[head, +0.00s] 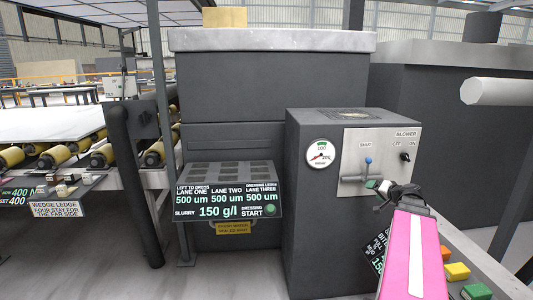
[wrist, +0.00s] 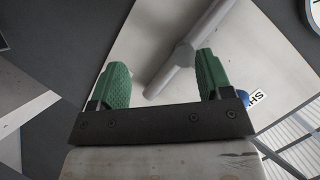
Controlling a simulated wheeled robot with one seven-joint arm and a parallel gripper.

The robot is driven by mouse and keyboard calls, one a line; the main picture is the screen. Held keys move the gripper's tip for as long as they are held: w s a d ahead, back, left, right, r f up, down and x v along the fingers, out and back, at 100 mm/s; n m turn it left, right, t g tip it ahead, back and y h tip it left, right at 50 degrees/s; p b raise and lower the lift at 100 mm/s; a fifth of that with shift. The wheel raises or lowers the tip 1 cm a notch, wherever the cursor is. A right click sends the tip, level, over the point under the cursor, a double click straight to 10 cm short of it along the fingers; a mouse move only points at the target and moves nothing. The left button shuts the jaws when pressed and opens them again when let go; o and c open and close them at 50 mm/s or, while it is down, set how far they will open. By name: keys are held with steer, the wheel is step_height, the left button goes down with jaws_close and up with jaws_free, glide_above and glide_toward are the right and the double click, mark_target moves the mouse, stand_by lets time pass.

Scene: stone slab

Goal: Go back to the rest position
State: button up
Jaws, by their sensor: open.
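My gripper (head: 378,186) is in front of the pale valve panel (head: 352,181) on the dark cabinet, with my pink arm link behind it at the lower right. In the wrist view, its two green fingers (wrist: 163,70) are apart. A grey bar with a collar (wrist: 185,55) shows between them, in front of the panel; I cannot tell whether it touches a finger. The lever with a blue knob (head: 368,160) stands up beside the SHUT label in the head view. A blue part (wrist: 243,97) shows partly behind the right finger in the wrist view.
A sloped display board (head: 229,195) stands further left.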

steer(key=s+a+f+n+g, duration=0.2)
steer(key=s+a+f+g, duration=0.15)
steer(key=a+f, duration=0.4)
steer(key=s+a+f+n+g, duration=0.15)
steer(key=a+f+g, duration=0.3)
steer(key=a, duration=0.55)
steer(key=s+a+f+n+g+h, duration=0.2)
steer(key=s+a+f+g+h, duration=0.2)
steer(key=s+a+f, duration=0.5)
steer(key=shift+s+a+f+g+h, duration=0.25)
steer(key=shift+s+a+g+h, duration=0.2)
steer(key=shift+s+a, duration=0.6)
steer(key=shift+s+d, duration=0.2)
steer(key=shift+d, duration=0.05)
steer(key=shift+c, duration=0.3)
